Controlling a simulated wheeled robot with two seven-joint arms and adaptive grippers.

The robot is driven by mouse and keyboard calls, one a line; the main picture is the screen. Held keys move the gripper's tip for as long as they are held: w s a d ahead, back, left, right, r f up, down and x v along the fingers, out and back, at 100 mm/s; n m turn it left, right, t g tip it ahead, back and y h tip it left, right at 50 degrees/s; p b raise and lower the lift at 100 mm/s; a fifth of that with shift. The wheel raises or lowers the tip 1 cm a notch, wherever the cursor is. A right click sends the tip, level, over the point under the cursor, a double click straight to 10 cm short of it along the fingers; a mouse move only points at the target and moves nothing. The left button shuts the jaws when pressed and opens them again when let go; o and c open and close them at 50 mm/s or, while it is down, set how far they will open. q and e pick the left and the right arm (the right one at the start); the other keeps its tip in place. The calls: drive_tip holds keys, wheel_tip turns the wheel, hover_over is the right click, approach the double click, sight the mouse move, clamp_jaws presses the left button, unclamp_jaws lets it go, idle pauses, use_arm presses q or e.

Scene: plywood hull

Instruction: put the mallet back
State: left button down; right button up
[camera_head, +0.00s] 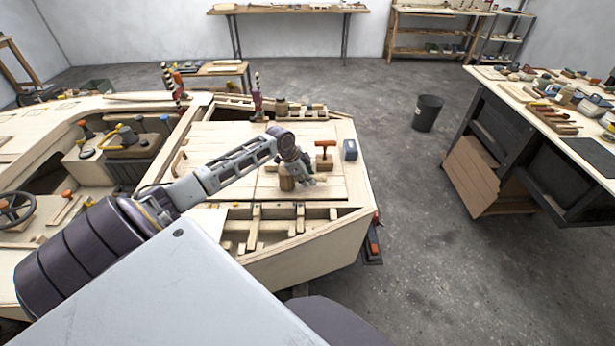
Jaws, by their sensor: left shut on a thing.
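The mallet (287,183) shows as a pale wooden, rounded head at my left gripper, over the plywood deck of the hull. My left gripper (304,179) is shut on it; the jaws and wrist hide the rest of the mallet, including its handle. I cannot tell whether the mallet touches the deck (225,148). My right gripper is not in view.
An open framed bay (285,232) lies in front. A workbench with tools (545,112) stands right, across clear floor.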

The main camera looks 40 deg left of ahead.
use_arm(q)
drive_tip(key=shift+f, duration=0.2)
idle(0.7)
drive_tip(key=c, duration=1.1)
unclamp_jaws()
drive_tip(key=shift+c, duration=0.2)
drive_tip(key=shift+f, duration=0.1)
drive_tip(key=v, duration=1.2)
